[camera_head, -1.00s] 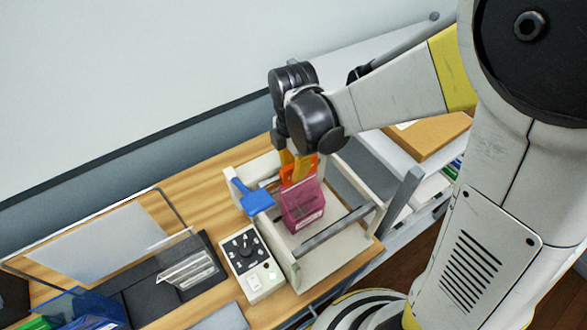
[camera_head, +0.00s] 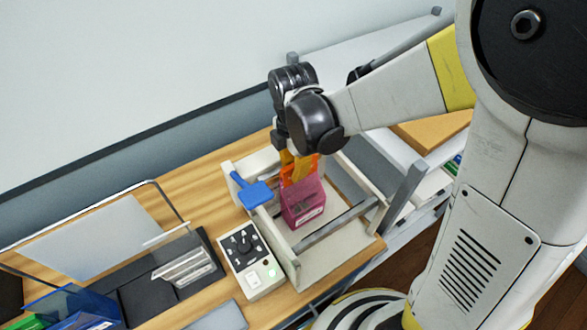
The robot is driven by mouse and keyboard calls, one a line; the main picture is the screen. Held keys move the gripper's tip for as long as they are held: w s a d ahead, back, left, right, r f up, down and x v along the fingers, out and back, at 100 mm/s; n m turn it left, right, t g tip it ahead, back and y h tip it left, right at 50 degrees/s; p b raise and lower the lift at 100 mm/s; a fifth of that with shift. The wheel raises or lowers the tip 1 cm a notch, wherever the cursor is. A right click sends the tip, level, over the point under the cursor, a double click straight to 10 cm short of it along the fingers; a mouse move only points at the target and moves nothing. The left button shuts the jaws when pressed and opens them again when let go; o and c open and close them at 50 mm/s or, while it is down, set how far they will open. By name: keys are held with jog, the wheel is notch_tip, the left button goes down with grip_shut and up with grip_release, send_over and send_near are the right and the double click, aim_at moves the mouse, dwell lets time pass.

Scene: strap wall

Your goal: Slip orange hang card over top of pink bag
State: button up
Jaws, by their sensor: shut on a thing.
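The pink bag (camera_head: 303,208) stands upright in a pale open-topped frame on the wooden bench, in the head view. The orange hang card (camera_head: 300,171) is right at the top of the bag, its lower edge meeting the bag's upper edge. I cannot tell whether the card is around the bag's top or behind it. My gripper (camera_head: 293,160) points down from above and is shut on the orange card. Its fingertips are partly hidden by the wrist and card.
A blue paddle-shaped piece (camera_head: 255,194) sits at the frame's left side, close to the bag. A grey bar (camera_head: 338,225) crosses in front of the bag. A control box (camera_head: 250,259) with a knob and green light stands left of the frame (camera_head: 318,263).

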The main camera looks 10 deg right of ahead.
jog(key=shift+f+b, duration=0.3)
jog(key=shift+f, duration=0.2)
dwell(0.4)
jog(key=o, duration=0.8)
jog(key=shift+r, duration=0.1)
jog(key=shift+r, duration=0.1)
jog(key=shift+w+a+r+p, duration=0.1)
jog(key=shift+w+r+p, duration=0.05)
jog(key=shift+r+p, duration=1.2)
jog(key=shift+r, duration=0.35)
jog(key=shift+r+p, duration=1.9)
jog(key=shift+r, duration=0.8)
jog(key=shift+s+f, duration=0.15)
jog(key=shift+s, duration=0.1)
